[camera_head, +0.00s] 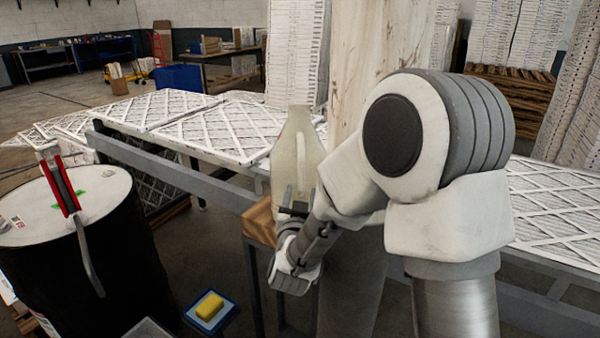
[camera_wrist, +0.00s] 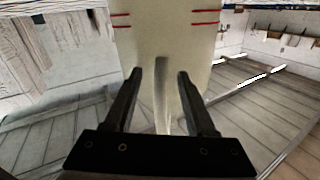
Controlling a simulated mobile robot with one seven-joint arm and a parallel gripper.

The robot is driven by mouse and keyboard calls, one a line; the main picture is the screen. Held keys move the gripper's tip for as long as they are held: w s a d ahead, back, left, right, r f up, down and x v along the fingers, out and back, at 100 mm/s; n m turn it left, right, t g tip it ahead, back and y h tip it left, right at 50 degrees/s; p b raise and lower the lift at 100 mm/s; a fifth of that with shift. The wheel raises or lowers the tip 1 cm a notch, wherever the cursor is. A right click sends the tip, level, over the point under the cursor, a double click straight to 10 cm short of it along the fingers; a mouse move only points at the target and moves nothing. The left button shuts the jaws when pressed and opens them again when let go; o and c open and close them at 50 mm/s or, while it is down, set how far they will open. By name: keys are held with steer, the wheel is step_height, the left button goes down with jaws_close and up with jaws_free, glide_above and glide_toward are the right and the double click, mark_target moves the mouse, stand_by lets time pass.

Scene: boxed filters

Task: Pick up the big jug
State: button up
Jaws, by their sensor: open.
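The big jug (camera_head: 297,150) is a tall, pale, cloudy container with a narrowing top. It stands upright at the wooden-topped stand (camera_head: 259,224); my arm hides its lower right side. In the wrist view the jug (camera_wrist: 168,35) fills the upper middle, with red lines on its sides and a pale upright handle (camera_wrist: 162,85). My gripper (camera_wrist: 158,74) is open, with one dark finger on each side of the handle. I cannot tell whether either finger touches it. In the head view my gripper is close against the jug's near side and partly hidden.
Behind the jug runs a long table with white lattice-faced filters (camera_head: 200,135). A pale column (camera_head: 370,50) stands just behind my arm. A black drum (camera_head: 100,265) with a red-handled tool on top is at left. A blue tray with a yellow sponge (camera_head: 209,306) lies low in front.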

steer(key=shift+s, duration=0.1)
steer(key=shift+c, duration=0.3)
jaws_close()
stand_by(0.9)
steer(key=shift+r, duration=0.15)
